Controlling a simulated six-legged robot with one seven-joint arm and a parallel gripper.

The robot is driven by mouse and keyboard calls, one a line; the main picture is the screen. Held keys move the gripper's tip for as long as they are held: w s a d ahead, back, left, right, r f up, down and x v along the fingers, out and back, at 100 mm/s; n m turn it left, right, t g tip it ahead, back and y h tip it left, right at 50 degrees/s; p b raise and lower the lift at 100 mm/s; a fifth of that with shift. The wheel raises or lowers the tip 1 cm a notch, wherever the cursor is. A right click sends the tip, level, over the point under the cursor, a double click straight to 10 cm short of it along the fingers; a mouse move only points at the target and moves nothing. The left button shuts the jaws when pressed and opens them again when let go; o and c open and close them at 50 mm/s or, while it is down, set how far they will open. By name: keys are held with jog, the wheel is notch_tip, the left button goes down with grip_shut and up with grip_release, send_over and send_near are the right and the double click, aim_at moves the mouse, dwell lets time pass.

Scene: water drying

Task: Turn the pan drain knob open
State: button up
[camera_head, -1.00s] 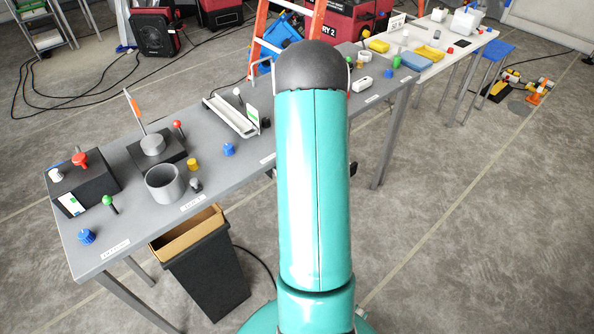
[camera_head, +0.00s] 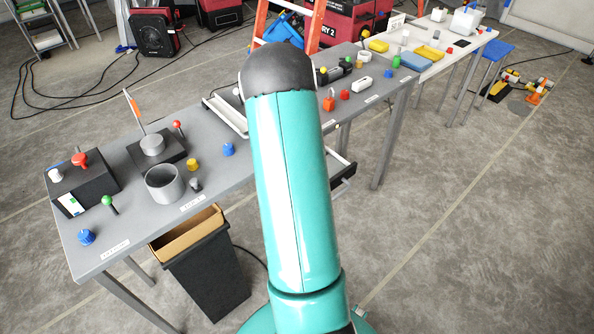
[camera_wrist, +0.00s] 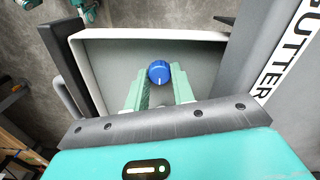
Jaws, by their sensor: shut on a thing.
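In the wrist view a blue round knob (camera_wrist: 159,73) with a white line mark sits in a grey pan (camera_wrist: 205,60) with a pale rim. The white mark points down toward my palm in that picture. The green fingers of my gripper (camera_wrist: 159,80) reach into the pan, one on each side of the knob, and are shut on it. In the head view my teal arm hides the gripper and the knob. A pale-rimmed, dark-sided tray shape (camera_head: 342,168), perhaps the same pan, shows beside my arm below the table's edge.
A long grey table (camera_head: 130,235) carries several knobs, a grey cup (camera_head: 165,184) and dark boxes. A black bin (camera_head: 208,275) stands under its front edge. In the wrist view a grey panel with partly cut lettering (camera_wrist: 275,70) borders the pan's right side.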

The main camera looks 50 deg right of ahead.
dwell(0.4)
jog(key=o, duration=1)
jog(key=shift+r, duration=0.1)
notch_tip(320, 180, up, 14)
jog(key=shift+f, duration=0.15)
